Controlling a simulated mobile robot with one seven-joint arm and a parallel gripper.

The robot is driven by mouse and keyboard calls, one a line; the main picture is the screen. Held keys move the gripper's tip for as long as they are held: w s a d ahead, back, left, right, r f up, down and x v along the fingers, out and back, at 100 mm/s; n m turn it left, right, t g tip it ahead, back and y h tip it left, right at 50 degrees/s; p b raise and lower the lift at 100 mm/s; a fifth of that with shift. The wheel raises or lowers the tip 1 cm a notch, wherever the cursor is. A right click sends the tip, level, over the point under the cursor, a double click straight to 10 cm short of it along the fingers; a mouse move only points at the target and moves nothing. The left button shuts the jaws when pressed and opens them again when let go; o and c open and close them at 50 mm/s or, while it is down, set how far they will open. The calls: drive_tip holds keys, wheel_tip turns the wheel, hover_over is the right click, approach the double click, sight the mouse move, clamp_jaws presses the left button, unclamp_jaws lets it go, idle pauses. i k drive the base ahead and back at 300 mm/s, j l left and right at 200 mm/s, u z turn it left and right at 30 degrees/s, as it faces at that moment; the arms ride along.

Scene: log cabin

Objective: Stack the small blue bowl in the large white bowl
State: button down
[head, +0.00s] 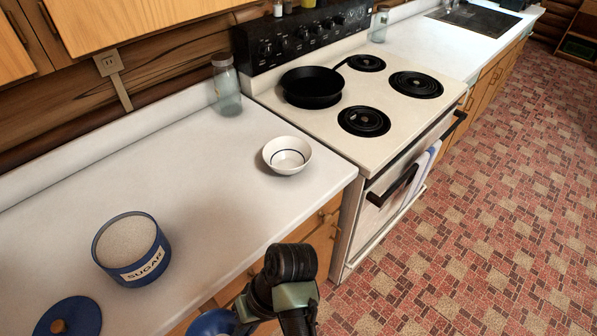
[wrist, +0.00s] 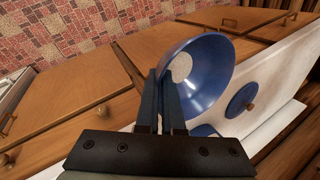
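The small blue bowl (wrist: 212,75) is tilted on its side in the wrist view, with its inside showing. My gripper (wrist: 162,78) is closed on its rim, one finger on each side of the wall. In the head view only part of the blue bowl (head: 211,322) shows at the bottom edge, in front of the counter and beside my arm; the fingers are hidden there. The white bowl (head: 287,150), with a dark ring inside, stands upright and empty on the counter near the stove, farther off and to the right of the blue bowl.
A blue sugar canister (head: 133,262) stands open on the counter at left, with its lid (head: 70,318) in front. A glass jar (head: 226,92) stands against the wall behind the white bowl. The stove (head: 395,125) holds a black pan (head: 311,88). The counter around the white bowl is clear.

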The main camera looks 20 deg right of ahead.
sight(287, 165)
drive_tip(key=i+l+z, duration=0.1)
drive_tip(key=l, duration=0.3)
drive_tip(key=i+l+z, duration=0.1)
drive_tip(key=i+l, duration=0.15)
drive_tip(key=i+l+z, duration=0.1)
drive_tip(key=l, duration=0.4)
drive_tip(key=i+l+z, duration=0.1)
drive_tip(key=i+l, duration=0.15)
drive_tip(key=i+j, duration=0.3)
drive_tip(key=i+l+z, duration=0.05)
drive_tip(key=i, duration=0.05)
